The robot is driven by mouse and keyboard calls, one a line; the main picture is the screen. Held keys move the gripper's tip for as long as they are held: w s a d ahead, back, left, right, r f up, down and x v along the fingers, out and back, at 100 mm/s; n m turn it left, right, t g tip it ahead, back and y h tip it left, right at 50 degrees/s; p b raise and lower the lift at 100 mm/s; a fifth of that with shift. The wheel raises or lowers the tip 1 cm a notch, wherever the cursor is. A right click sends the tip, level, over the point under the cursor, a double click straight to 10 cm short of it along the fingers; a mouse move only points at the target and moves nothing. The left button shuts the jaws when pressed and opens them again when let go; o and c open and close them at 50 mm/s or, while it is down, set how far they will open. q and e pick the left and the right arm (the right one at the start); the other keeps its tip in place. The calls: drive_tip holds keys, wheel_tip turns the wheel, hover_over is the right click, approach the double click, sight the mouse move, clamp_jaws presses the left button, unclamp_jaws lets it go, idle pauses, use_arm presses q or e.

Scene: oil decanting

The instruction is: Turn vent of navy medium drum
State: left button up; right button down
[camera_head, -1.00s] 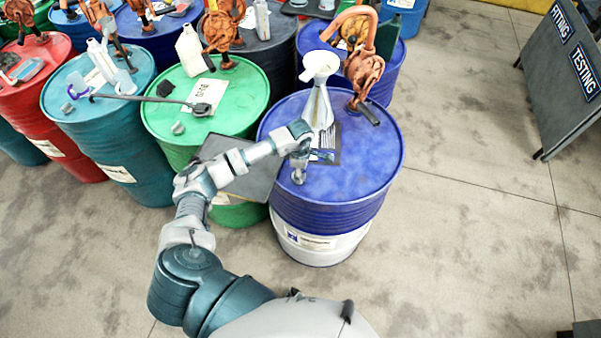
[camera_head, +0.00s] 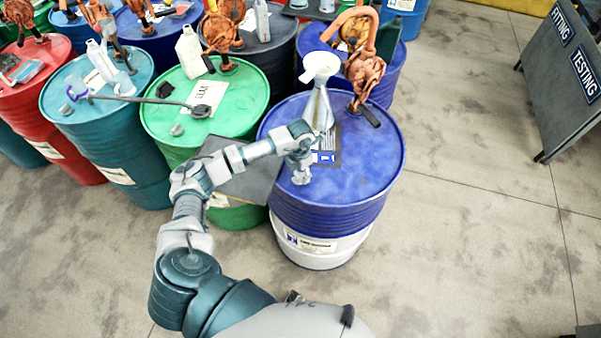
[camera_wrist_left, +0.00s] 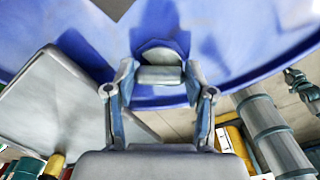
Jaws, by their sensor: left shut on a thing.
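The navy drum (camera_head: 355,165) stands in the middle of the head view, blue on top with a white lower part. Its lid also fills the top of the wrist view (camera_wrist_left: 230,30). My left gripper (camera_head: 301,175) is at the near left part of the lid, pointing down. In the left wrist view the left gripper (camera_wrist_left: 160,78) has its two fingers on either side of a small grey vent (camera_wrist_left: 160,56) near the lid's rim, shut on it. In the head view the gripper hides the vent. My right gripper is not in view.
A funnel and white container (camera_head: 320,95) and an orange hand pump (camera_head: 364,70) stand on the same lid, behind my gripper. A dark panel (camera_head: 245,175) is beside the drum under my forearm. A green drum (camera_head: 240,100) stands close at left.

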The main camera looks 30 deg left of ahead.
sight(299, 173)
use_arm(q)
drive_tip(key=shift+a+n, duration=0.15)
drive_tip(key=shift+n, duration=1.55)
drive_tip(key=o, duration=1.2)
drive_tip(key=shift+c, duration=0.2)
wheel_tip(299, 173, up, 12)
drive_tip(key=shift+w+a+f, duration=0.1)
